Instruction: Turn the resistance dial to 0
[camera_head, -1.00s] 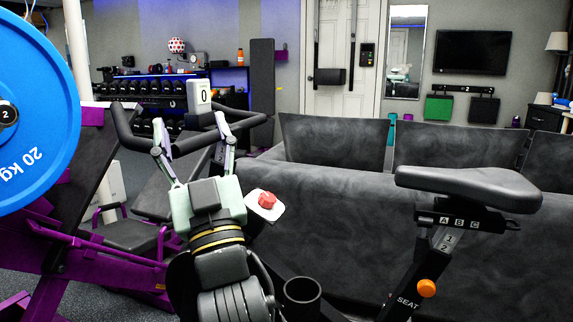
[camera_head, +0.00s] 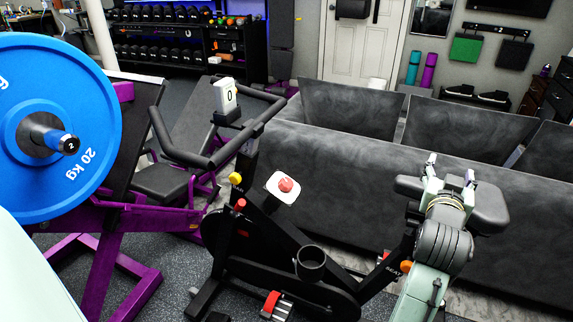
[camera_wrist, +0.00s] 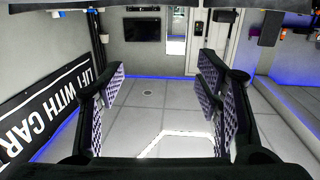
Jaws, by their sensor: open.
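The exercise bike stands in the middle of the head view. A red dial (camera_head: 285,185) sits on its white plate (camera_head: 276,194) on the frame below the handlebars. A white display (camera_head: 227,93) above the handlebars shows a 0. My gripper (camera_head: 450,170) is to the right, in front of the bike's seat (camera_head: 490,208), well apart from the dial. Its fingers are spread and nothing is between them. The wrist view shows the open fingers (camera_wrist: 160,95) with only the room beyond; the dial is out of that view.
A black cup holder (camera_head: 310,262) is below the dial. The handlebars (camera_head: 205,155) reach up and left of it. A blue 20 kg plate (camera_head: 85,110) on a purple-framed machine stands at left. A grey sofa (camera_head: 370,180) runs close behind the bike.

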